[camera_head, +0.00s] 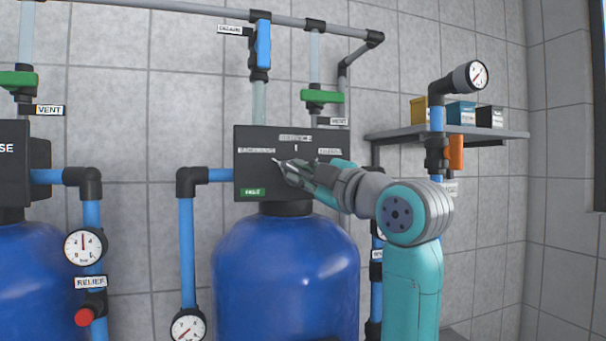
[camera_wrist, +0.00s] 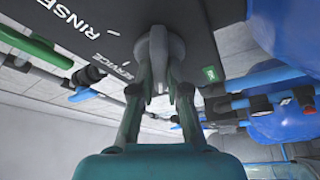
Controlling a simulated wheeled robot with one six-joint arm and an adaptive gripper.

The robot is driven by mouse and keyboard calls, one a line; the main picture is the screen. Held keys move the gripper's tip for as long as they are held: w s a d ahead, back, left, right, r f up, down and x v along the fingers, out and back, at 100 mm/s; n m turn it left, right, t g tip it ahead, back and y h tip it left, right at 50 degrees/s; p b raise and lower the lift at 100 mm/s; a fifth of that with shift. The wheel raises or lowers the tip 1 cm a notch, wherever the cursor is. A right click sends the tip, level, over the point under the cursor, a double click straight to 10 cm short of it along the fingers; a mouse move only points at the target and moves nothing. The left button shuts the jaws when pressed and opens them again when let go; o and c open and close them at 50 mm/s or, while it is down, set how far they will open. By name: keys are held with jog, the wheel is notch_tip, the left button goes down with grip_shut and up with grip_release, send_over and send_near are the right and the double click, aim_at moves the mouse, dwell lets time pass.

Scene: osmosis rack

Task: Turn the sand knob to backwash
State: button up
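The sand knob (camera_wrist: 176,47) is a grey round knob with a raised bar, on the dark control box (camera_head: 257,137) above a blue tank. My gripper (camera_wrist: 163,88) has its two fingers closed in on either side of the bar. In the head view my gripper (camera_head: 279,165) reaches the box's front from the right and hides the knob. A backwash label cannot be made out clearly.
A blue tank (camera_head: 285,275) stands below the box, with another (camera_head: 35,280) at the left. Pipes, green valve handles (camera_head: 322,96) and gauges (camera_head: 85,246) surround the box.

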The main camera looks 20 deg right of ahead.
jog(key=o, duration=0.4)
jog(key=v, duration=1.2)
